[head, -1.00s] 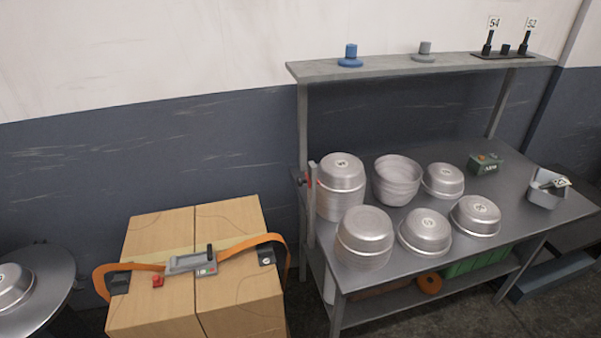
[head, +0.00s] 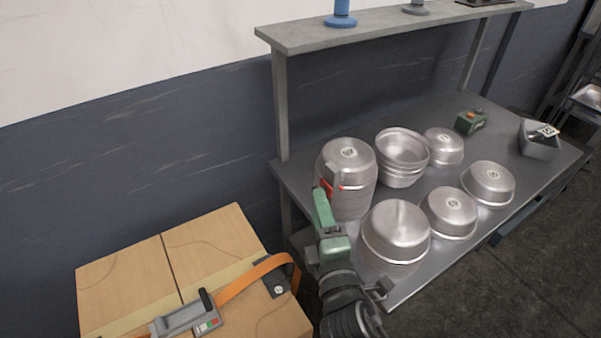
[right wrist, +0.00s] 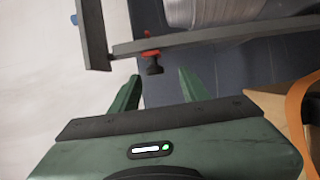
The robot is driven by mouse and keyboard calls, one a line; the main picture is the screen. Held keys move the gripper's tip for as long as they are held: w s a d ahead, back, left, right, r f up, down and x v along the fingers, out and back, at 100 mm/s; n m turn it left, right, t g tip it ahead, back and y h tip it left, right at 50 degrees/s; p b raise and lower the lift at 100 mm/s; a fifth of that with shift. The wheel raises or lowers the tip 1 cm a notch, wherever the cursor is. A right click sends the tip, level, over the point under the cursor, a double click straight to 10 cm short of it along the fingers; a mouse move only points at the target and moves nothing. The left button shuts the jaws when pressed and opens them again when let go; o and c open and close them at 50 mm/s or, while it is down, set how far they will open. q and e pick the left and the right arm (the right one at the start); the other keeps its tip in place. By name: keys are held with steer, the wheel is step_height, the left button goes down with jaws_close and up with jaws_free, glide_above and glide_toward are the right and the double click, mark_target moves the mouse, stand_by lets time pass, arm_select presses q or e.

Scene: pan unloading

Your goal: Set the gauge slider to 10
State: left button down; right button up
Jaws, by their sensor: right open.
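The gauge is an upright grey bar (head: 333,174) beside the stack of upturned pans (head: 358,196) at the table's left end. It runs across the right wrist view (right wrist: 215,38). Its red slider (head: 328,187) has a black knob, which shows in the right wrist view (right wrist: 153,65). My right gripper (right wrist: 158,86) is open, with its two green fingertips just short of the knob and roughly either side of it. In the head view the right gripper (head: 322,196) covers part of the gauge. The scale marks cannot be read. My left gripper is not in view.
More metal pans (head: 396,232) stand close on the grey table (head: 440,258). A shelf (head: 390,26) runs above its back. A strapped cardboard box (head: 215,250) stands at the lower left. A green box (head: 471,122) and a grey bin (head: 537,142) are at the far right.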

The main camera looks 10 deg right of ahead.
mark_target(326, 188)
steer(key=w+p, duration=0.2)
steer(key=w, duration=0.5)
steer(key=shift+w+r, duration=0.3)
steer(key=shift+w, duration=0.05)
steer(key=shift+d, duration=0.1)
jaws_close()
stand_by(1.0)
